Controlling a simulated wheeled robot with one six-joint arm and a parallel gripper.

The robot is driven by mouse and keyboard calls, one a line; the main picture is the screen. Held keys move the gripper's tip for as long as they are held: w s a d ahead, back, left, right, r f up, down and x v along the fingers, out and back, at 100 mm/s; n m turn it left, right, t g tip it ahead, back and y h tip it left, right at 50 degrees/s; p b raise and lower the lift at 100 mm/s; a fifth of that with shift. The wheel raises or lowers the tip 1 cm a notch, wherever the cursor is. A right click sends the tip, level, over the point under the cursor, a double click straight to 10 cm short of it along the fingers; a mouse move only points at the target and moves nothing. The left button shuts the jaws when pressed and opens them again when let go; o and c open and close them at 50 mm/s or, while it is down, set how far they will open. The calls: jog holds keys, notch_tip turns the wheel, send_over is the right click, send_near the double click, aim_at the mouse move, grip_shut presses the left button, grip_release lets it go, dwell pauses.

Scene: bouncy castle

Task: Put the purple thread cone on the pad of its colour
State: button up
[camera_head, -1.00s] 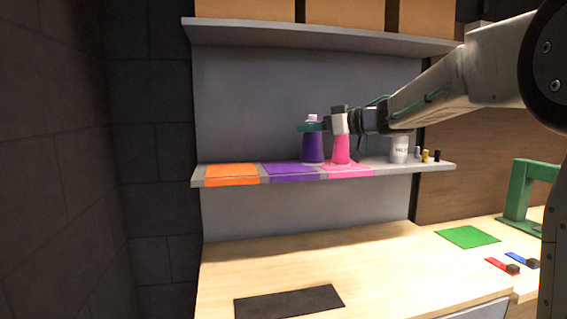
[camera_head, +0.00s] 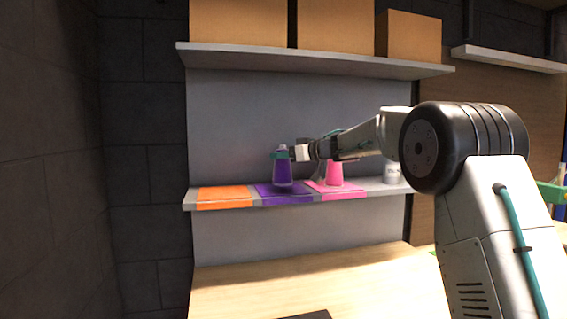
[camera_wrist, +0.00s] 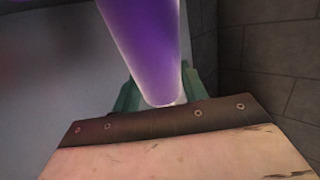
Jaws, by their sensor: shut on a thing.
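The purple thread cone (camera_head: 282,174) is upright in my gripper (camera_head: 282,153), which is shut on it near its top. In the head view the cone is over the purple pad (camera_head: 297,196) on the shelf. Its base looks at or just above the pad; I cannot tell if they touch. The wrist view shows the purple cone (camera_wrist: 146,45) large, with the green fingers (camera_wrist: 128,98) beside its end. The pink cone (camera_head: 334,174) stands on the pink pad (camera_head: 355,192), partly behind my arm. The orange pad (camera_head: 224,197) is bare.
A white can (camera_head: 391,174) stands on the shelf right of the pink pad. An upper shelf (camera_head: 300,60) with cardboard boxes (camera_head: 335,27) hangs above. A wooden worktop (camera_head: 300,281) lies below. The pink cone is close to my wrist.

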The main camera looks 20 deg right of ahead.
jog(key=shift+f, duration=1.05)
jog(key=o, duration=1.2)
jog(key=shift+f, duration=0.15)
jog(key=v, duration=1.2)
